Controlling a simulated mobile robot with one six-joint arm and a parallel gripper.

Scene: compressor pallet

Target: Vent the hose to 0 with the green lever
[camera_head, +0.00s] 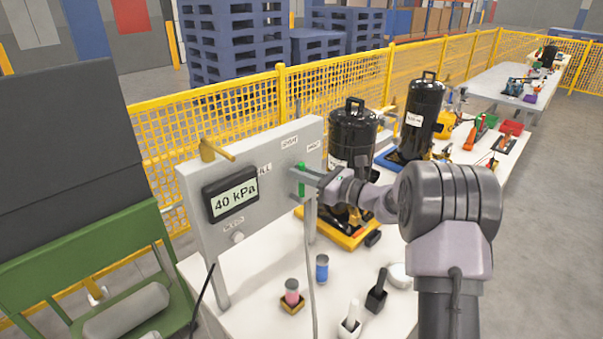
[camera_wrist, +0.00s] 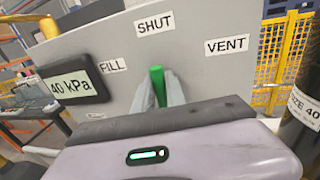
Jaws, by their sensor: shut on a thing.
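The grey panel (camera_head: 262,218) stands upright on the white table. Its display (camera_head: 233,196) reads 40 kPa, and the display shows in the wrist view (camera_wrist: 72,87) too. The green lever (camera_head: 301,182) is on the panel's right part; in the wrist view the lever (camera_wrist: 157,82) points up, below the SHUT label (camera_wrist: 155,23). The FILL label (camera_wrist: 112,65) is to its left and the VENT label (camera_wrist: 227,46) to its right. My gripper (camera_wrist: 160,92) is shut on the lever, one finger on each side. The lever's base is hidden by my gripper.
Black tanks (camera_head: 424,112) stand behind my arm. A blue cylinder (camera_head: 322,268), a pink one (camera_head: 291,292) and small holders are on the white table (camera_head: 262,318) in front of the panel. A yellow mesh fence (camera_head: 340,84) runs behind. A thin hose hangs in front of the panel.

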